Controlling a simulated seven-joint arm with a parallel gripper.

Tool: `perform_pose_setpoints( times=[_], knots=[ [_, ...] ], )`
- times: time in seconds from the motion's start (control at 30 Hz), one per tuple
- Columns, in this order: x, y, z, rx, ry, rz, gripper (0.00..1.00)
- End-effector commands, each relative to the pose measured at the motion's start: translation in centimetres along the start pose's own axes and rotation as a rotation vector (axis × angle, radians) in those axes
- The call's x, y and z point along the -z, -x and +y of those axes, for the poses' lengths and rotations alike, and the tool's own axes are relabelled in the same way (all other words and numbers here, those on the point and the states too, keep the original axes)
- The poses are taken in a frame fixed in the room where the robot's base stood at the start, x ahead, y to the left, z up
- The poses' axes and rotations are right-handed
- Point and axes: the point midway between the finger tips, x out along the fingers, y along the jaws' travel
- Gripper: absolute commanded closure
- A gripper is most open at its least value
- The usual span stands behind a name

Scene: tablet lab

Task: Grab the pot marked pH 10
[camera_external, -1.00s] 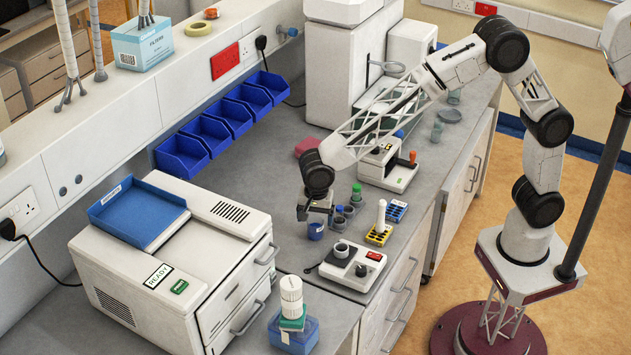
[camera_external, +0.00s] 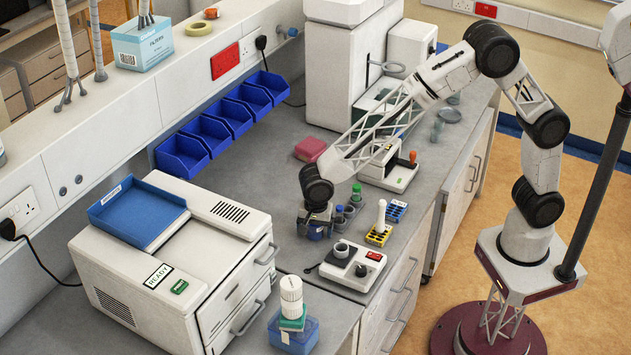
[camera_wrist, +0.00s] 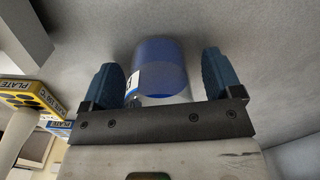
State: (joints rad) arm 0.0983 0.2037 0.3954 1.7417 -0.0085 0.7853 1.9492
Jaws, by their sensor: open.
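A small blue pot (camera_wrist: 160,65) with a white label stands on the grey bench between the two blue fingers of my gripper (camera_wrist: 160,82) in the wrist view. The label is mostly turned away, so its marking cannot be read. My gripper is open, with a gap between the pot and each finger. In the external view my gripper (camera_external: 316,222) is low over the bench and around the blue pot (camera_external: 318,233), which is partly hidden by it.
A white device with a red display (camera_external: 352,265) is in front, and a yellow rack (camera_external: 379,235) stands further right. Bare bench (camera_external: 258,185) lies to the left and behind.

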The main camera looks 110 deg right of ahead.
Motion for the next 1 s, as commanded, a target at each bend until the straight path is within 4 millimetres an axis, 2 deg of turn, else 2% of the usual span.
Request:
perform_pose_setpoints(
  times=[0.17, 0.5, 0.53, 0.83, 1.0],
  knots=[
    [0.0, 0.0, 0.0, 0.000, 0.000, 0.000, 0.15],
    [0.0, 0.0, 0.0, 0.000, 0.000, 0.000, 0.67],
    [0.0, 0.0, 0.0, 0.000, 0.000, 0.000, 0.69],
    [0.0, 0.2, 0.0, 0.000, 0.000, 0.000, 0.69],
    [0.0, 1.3, -0.1, 0.001, 0.000, 0.000, 0.69]
  ],
)
